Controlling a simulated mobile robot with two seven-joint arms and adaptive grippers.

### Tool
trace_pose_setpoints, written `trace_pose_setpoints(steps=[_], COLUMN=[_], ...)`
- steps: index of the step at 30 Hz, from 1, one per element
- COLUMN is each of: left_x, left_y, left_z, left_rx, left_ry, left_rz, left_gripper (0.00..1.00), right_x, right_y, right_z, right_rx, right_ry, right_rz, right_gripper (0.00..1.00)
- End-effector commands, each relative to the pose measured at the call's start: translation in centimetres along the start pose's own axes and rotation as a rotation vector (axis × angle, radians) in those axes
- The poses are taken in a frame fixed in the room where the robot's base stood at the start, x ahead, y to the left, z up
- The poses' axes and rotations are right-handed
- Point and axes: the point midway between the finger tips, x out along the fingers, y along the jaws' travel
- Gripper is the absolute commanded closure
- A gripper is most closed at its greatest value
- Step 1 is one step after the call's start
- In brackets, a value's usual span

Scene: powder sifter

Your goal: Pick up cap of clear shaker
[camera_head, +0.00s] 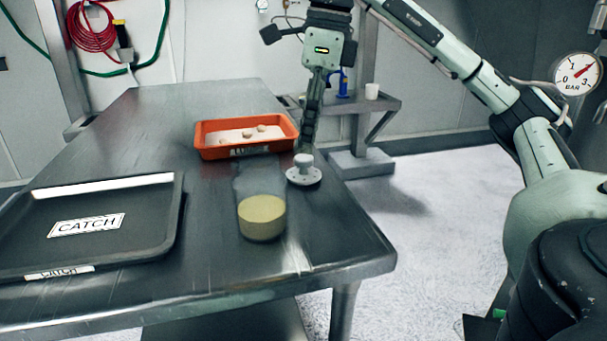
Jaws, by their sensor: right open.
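The cap (303,176), a pale disc with a raised knob, lies knob-up on the dark metal table (330,229) near its right edge. The clear shaker (262,217) stands just left of and nearer than the cap. It has see-through walls and beige powder in its lower part. My right gripper (307,149) points down right above or just behind the knob and is open, seen edge-on. I cannot tell whether its fingers reach around the knob. No part of my left gripper shows.
An orange tray (205,153) with pale powder and lumps stands behind the shaker. A black tray (150,245) labelled CATCH lies at the left. A side stand (384,103) with a white cup (371,91) is behind the table. The table's front right corner is clear.

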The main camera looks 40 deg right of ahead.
Motion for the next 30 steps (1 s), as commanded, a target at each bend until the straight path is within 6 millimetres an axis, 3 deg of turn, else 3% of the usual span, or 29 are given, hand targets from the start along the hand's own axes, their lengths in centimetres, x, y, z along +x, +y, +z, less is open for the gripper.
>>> trace_pose_setpoints(steps=[10,16,25,30], left_x=[-2.9,-3.3,-3.5,-3.5], left_y=[-0.5,-0.6,-0.6,-0.6], left_z=[-0.6,-0.7,-0.7,-0.7], left_rx=[0.001,0.001,0.001,0.0], left_ry=[0.013,0.012,0.012,0.012], left_rz=[-0.018,-0.019,-0.02,-0.02], left_gripper=[0.6,0.6,0.6,0.6], right_x=[2.9,5.4,5.9,5.9], right_y=[0.1,0.0,0.0,0.0], right_z=[0.0,0.1,0.1,0.1], right_rx=[0.0,0.0,0.0,0.0], right_ry=[0.003,0.001,-0.001,-0.001], right_rz=[0.001,0.0,0.0,0.0], right_gripper=[0.23,0.23,0.23,0.44])
